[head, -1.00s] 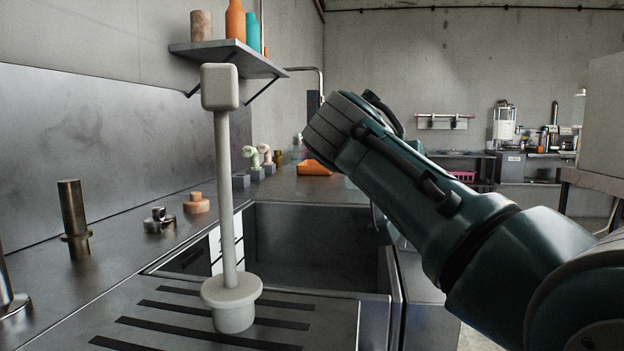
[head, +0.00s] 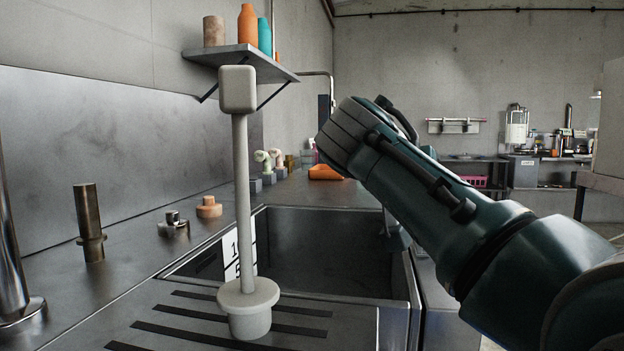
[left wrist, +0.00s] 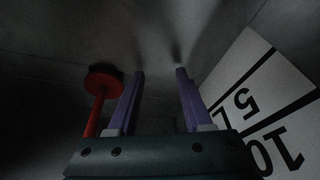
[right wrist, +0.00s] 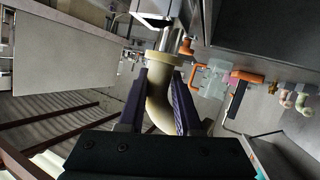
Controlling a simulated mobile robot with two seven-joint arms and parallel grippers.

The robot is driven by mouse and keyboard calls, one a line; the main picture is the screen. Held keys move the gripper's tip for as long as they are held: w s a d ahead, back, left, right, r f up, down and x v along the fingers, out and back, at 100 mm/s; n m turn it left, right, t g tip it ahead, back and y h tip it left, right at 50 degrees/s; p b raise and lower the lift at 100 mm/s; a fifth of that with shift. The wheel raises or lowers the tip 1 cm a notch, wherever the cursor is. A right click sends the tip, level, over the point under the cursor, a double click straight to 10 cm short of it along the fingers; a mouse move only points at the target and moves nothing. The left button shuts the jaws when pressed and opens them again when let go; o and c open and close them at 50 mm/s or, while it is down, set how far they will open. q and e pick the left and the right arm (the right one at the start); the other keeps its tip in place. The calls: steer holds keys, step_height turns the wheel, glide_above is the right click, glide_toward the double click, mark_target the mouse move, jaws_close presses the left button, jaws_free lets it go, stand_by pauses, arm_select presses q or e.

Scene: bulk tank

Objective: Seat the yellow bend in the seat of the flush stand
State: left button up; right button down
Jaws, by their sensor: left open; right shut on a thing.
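The yellow bend (right wrist: 158,98), a cream-yellow curved pipe with a collar, is between the fingers of my right gripper (right wrist: 161,100) in the right wrist view. The gripper is shut on it. Shiny metal rods (right wrist: 186,46) show just beyond its collar; I cannot tell if they touch it or belong to the flush stand. In the head view my right arm (head: 420,190) reaches in from the right, its gripper hidden. My left gripper (left wrist: 155,88) is open and empty in its wrist view, against a dark surface, beside a red rod with a round head (left wrist: 103,85).
A sink (head: 320,250) lies ahead, with a numbered white plate (head: 238,258) at its left side. A tall pale plunger-shaped piece (head: 241,190) stands on the slotted drainboard. A brass post (head: 90,222) stands at left. Other bends (head: 268,158) and an orange tray (head: 325,172) sit farther back.

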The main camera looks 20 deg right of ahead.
arm_select(q)
steer(key=shift+w+f, duration=0.1)
steer(key=shift+f, duration=0.15)
arm_select(e)
steer(key=shift+s+f, duration=0.1)
steer(key=shift+f, duration=0.3)
arm_select(q)
steer(key=shift+a+r+p, duration=0.1)
steer(key=shift+r+p, duration=0.4)
steer(key=shift+p, duration=0.1)
arm_select(e)
steer(key=shift+s+d+f, duration=0.1)
steer(key=shift+s+d, duration=0.25)
steer(key=shift+s, duration=0.3)
arm_select(q)
steer(key=shift+w+r, duration=0.1)
arm_select(e)
steer(key=shift+s+d, duration=0.1)
steer(key=shift+s, duration=0.1)
arm_select(q)
steer(key=shift+w+r, duration=0.15)
steer(key=shift+w, duration=0.05)
arm_select(e)
steer(key=shift+r, duration=0.2)
arm_select(q)
steer(key=shift+r+p, duration=0.1)
steer(key=shift+p, duration=0.2)
arm_select(e)
steer(key=shift+d+r, duration=0.1)
steer(key=shift+r, duration=0.05)
